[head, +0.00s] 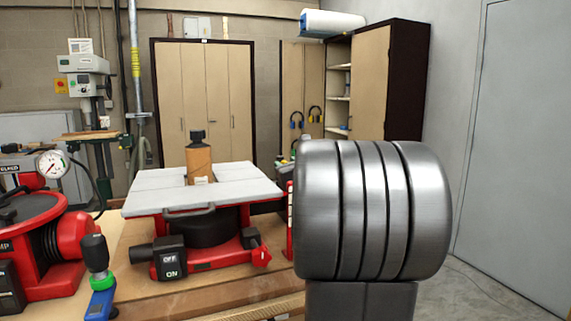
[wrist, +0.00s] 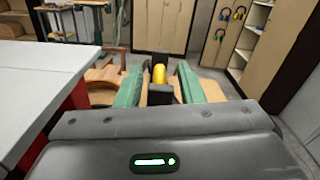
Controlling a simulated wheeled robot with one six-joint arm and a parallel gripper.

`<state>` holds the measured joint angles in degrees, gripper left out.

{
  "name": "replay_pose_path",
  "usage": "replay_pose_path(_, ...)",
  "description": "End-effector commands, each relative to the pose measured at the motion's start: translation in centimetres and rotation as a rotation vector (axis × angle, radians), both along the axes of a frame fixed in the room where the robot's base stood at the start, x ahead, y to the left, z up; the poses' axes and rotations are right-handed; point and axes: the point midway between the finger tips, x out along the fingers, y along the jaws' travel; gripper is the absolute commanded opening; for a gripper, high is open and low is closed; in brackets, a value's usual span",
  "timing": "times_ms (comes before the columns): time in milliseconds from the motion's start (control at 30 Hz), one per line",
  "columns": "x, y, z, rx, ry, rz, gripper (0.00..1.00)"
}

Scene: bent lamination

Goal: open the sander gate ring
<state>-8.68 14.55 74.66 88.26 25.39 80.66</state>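A red spindle sander with a pale table (head: 152,200) stands on the wooden bench in the head view. A brown sanding drum (head: 199,163) with a black knob rises through its table. A grey loop handle (head: 190,211) is at the table's front edge, and an OFF/ON switch box (head: 170,262) is below. I cannot tell which part is the gate ring. In the wrist view, a pale tabletop (wrist: 35,75) lies to the left.
A red pump with a gauge (head: 52,163) and a blue-green tool (head: 100,280) stand left of the sander. My grey arm link hides the bench's right side. Open floor shows at the right.

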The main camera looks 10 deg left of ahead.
Motion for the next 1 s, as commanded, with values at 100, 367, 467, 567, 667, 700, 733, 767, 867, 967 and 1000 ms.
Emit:
replay_pose_path(100,0.96,0.68,0.02,0.0,0.0,0.0,0.34)
replay_pose_path(367,1.43,1.0,0.04,0.001,-0.001,0.0,0.34)
replay_pose_path(467,1.42,0.98,0.04,0.001,-0.001,0.0,0.34)
replay_pose_path(567,1.42,0.98,0.03,0.001,-0.001,0.0,0.17)
replay_pose_path(667,1.41,0.96,0.03,0.001,-0.001,-0.001,0.0)
replay_pose_path(700,1.42,0.95,0.03,0.001,-0.001,-0.001,0.0)
replay_pose_path(733,1.42,0.95,0.03,0.001,-0.001,-0.001,0.0)
replay_pose_path(767,1.42,0.95,0.03,0.001,-0.001,-0.001,0.0)
replay_pose_path(867,1.42,0.94,0.07,0.0,-0.002,-0.001,0.0)
replay_pose_path(967,1.42,0.93,0.45,0.0,-0.002,-0.001,0.0)
replay_pose_path(1000,1.42,0.93,0.74,0.0,-0.002,-0.001,0.0)
